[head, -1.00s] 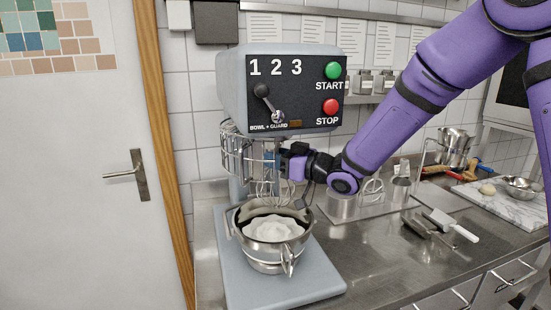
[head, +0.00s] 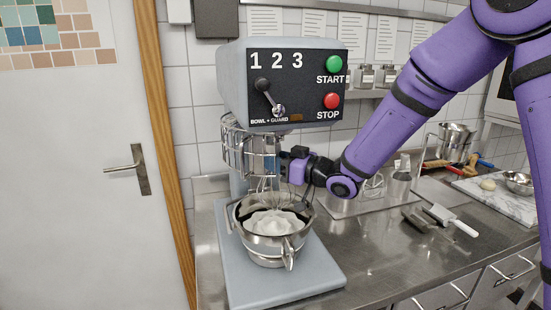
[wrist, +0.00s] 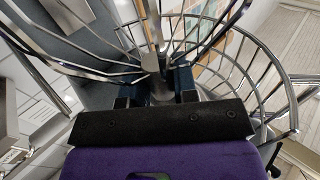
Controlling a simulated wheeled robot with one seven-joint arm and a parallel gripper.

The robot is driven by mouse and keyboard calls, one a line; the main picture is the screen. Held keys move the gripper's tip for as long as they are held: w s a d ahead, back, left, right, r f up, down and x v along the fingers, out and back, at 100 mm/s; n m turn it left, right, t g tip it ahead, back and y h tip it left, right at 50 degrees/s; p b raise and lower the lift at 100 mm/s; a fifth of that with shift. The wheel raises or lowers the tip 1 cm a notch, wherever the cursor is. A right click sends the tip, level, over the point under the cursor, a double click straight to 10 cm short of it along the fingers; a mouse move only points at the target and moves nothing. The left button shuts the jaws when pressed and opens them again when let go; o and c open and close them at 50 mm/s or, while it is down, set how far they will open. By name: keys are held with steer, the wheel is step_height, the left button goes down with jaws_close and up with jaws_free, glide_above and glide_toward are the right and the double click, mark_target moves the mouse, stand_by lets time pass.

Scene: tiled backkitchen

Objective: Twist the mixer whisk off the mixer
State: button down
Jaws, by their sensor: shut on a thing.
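The mixer (head: 228,80) stands on the steel counter, with its dial panel, lever and start and stop buttons facing me. Its wire guard (head: 238,150) hangs under the head, left of my gripper. My gripper (head: 284,163) is shut at the top of the whisk, under the mixer head. In the wrist view my gripper (wrist: 160,92) has its two fingers on either side of the grey whisk shaft (wrist: 153,65). The whisk's wires (head: 268,190) hang down into the steel bowl (head: 283,250), which holds white cream (head: 272,222). The joint at the whisk's top is hidden.
The guard's wire ring (wrist: 285,100) curves close around my gripper in the wrist view. A tray (head: 350,207) with tools lies right of the mixer. A white-handled scraper (head: 455,222) and a marble board (head: 500,195) lie further right. The front counter is clear.

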steer(key=shift+f, duration=0.25)
stand_by(0.3)
